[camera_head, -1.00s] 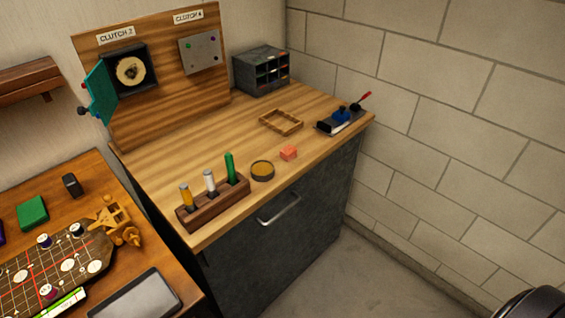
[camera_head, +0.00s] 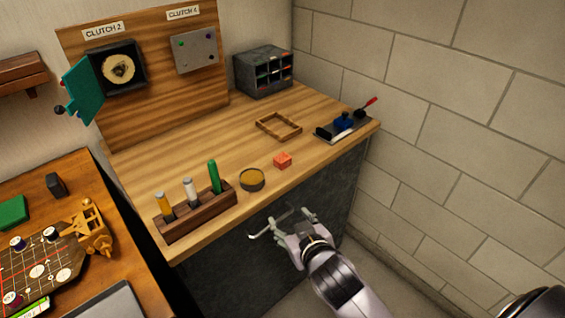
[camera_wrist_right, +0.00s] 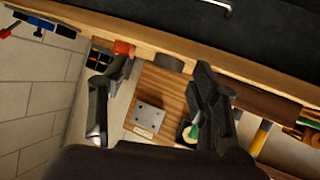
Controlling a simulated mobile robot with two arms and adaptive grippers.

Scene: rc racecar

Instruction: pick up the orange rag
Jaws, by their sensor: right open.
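The orange rag (camera_head: 282,160) is a small folded block lying on the wooden workbench near its front edge, to the right of a round tin. It also shows in the right wrist view (camera_wrist_right: 123,48), at the tip of the left-hand finger in the picture and partly covered by it. My right gripper (camera_head: 279,222) is open and empty in front of the bench's dark front, short of the rag. In the right wrist view its fingers (camera_wrist_right: 163,78) are spread wide apart. My left gripper is not in view.
The round tin (camera_head: 251,179) and a wooden rack (camera_head: 195,218) with upright coloured markers stand left of the rag. An empty wooden frame (camera_head: 278,125) lies behind it, and a dark tray (camera_head: 328,133) with tools is at right. Bare benchtop (camera_head: 225,140) surrounds the rag.

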